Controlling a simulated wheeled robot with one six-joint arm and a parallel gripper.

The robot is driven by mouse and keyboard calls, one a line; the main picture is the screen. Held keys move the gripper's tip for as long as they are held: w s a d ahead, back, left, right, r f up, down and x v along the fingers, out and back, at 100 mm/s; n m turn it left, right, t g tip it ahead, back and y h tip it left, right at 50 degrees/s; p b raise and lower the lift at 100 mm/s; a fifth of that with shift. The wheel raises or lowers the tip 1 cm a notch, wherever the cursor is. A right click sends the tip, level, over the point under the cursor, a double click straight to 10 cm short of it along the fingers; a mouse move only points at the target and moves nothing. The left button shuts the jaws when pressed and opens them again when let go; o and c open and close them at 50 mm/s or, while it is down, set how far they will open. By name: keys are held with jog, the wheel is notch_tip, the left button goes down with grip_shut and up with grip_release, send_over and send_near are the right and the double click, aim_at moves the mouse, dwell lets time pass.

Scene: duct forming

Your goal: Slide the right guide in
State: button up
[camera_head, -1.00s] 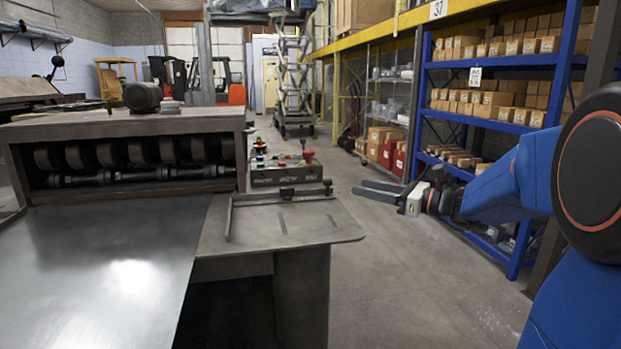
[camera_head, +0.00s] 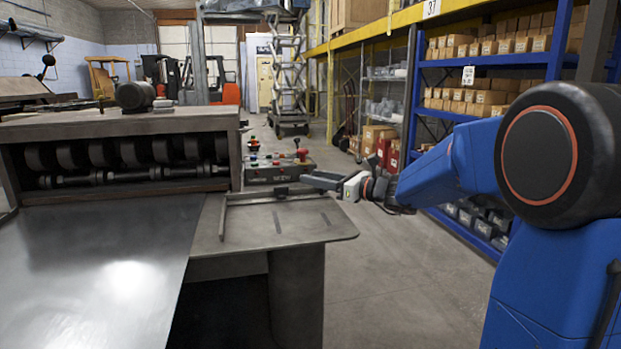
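The right guide (camera_head: 222,216) is a thin dark metal bar lying along the steel side table (camera_head: 310,226), right of the large shiny metal sheet (camera_head: 100,262). A crosswise bar with a dark clamp block (camera_head: 281,191) joins its far end and runs right along the table's back edge. My gripper (camera_head: 318,181) reaches in from the right, fingers pointing left, near the right end of that crosswise bar. The fingers look apart, with nothing seen held between them. They overlap the bar's end in the picture; I cannot tell whether they touch it.
A control box (camera_head: 275,171) with coloured buttons and a red knob stands just behind the guide. The roller housing (camera_head: 120,160) rises at the left. Blue shelving (camera_head: 415,95) with cardboard boxes stands behind my arm. The floor right of the table is clear.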

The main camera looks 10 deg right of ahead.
jog(key=shift+x, duration=1.05)
grip_shut()
jog(key=shift+a, duration=2.9)
grip_release()
jog(key=shift+a, duration=0.2)
jog(key=shift+d, duration=0.15)
jog(key=v, duration=1.7)
